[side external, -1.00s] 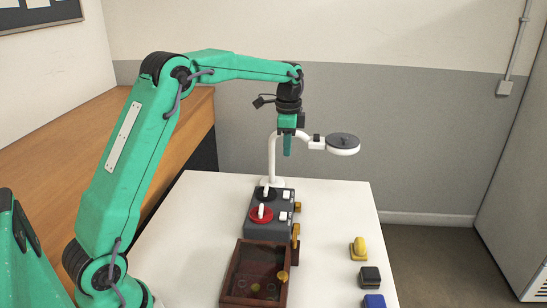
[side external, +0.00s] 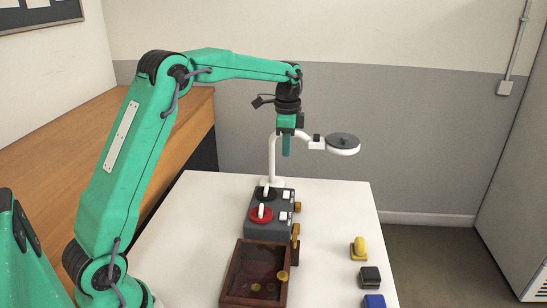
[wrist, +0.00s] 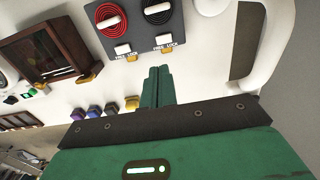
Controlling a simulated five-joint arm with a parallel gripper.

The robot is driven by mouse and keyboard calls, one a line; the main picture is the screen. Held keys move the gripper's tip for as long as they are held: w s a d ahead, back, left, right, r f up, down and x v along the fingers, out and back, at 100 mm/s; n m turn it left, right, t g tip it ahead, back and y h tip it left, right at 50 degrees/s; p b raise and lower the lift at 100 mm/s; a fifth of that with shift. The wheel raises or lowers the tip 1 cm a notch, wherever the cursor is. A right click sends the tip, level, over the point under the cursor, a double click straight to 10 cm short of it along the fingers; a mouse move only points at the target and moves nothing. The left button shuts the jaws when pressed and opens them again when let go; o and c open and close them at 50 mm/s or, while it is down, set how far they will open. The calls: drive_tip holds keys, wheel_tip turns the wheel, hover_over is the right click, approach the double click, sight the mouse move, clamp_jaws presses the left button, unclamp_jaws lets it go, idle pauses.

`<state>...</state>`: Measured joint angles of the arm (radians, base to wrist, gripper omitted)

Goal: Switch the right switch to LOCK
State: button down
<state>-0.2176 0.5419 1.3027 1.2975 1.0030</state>
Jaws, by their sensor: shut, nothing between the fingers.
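A dark grey switch box (side external: 277,228) stands on the white table with a red dial (side external: 261,214) and a black dial (side external: 266,193), each with a white bar handle. In the wrist view the red dial (wrist: 107,32) is left and the black dial (wrist: 158,18) is right. Below them are a left white switch (wrist: 122,48) and a right white switch (wrist: 162,40), with small FREE and LOCK lettering beneath. I cannot tell each switch's setting. My gripper (side external: 287,153) points down, shut and empty, above the box's far end. Its fingers also show in the wrist view (wrist: 157,82), apart from the switches.
A wooden box with a glass lid (side external: 233,272) stands in front of the switch box. A white stand with a round head (side external: 342,144) rises behind. A yellow object (side external: 359,250), a black block (side external: 370,277) and a blue block (side external: 373,301) sit right. The table's middle right is clear.

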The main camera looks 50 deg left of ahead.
sight(285, 195)
wheel_tip(285, 195, down, 14)
drive_tip(key=shift+r, duration=0.1)
idle(0.6)
